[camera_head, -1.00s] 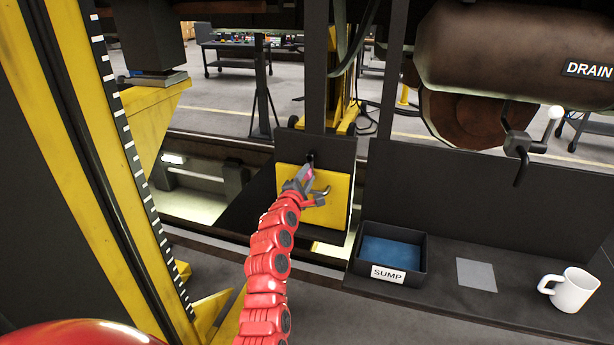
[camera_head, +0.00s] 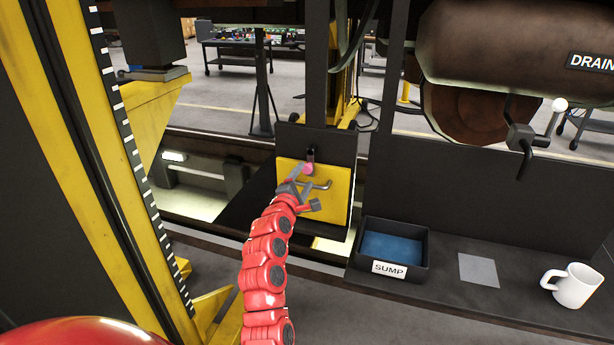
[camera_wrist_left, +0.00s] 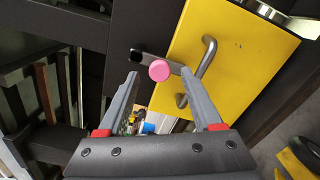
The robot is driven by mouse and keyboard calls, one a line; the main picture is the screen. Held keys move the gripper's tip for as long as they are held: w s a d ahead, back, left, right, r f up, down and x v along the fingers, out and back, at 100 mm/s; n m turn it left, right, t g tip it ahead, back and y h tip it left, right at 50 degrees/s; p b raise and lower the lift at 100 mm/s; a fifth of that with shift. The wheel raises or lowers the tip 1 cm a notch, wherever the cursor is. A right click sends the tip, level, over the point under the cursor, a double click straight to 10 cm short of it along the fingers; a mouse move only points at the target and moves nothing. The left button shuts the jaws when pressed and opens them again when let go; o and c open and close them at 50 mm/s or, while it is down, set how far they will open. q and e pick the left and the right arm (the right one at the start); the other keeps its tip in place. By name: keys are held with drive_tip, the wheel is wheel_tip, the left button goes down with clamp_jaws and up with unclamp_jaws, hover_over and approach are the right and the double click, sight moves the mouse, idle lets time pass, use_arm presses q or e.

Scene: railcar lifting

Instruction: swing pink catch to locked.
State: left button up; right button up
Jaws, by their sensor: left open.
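The pink catch (camera_wrist_left: 160,70) is a round pink knob on a dark arm fixed to the black panel, and the arm's end reaches over the edge of the yellow door (camera_wrist_left: 239,44). In the head view the pink knob (camera_head: 308,168) is at the door's upper edge, below the arm's pivot. A grey bar handle (camera_wrist_left: 200,70) is on the door beside the knob. My left gripper (camera_wrist_left: 166,105) is open, its fingers pointing at the catch with the knob between and beyond their tips. In the head view the left gripper (camera_head: 303,195) is in front of the door. My right gripper is not seen.
A black bin labelled SUMP (camera_head: 420,255) stands on the dark ledge right of the door, with a grey pad (camera_head: 478,270) and a white mug (camera_head: 571,286). A yellow lifting post (camera_head: 85,150) stands at left. A drain valve lever (camera_head: 556,117) hangs at upper right.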

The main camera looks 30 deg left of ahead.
use_arm(q)
drive_tip(key=b+v, duration=0.4)
drive_tip(key=v, duration=0.9)
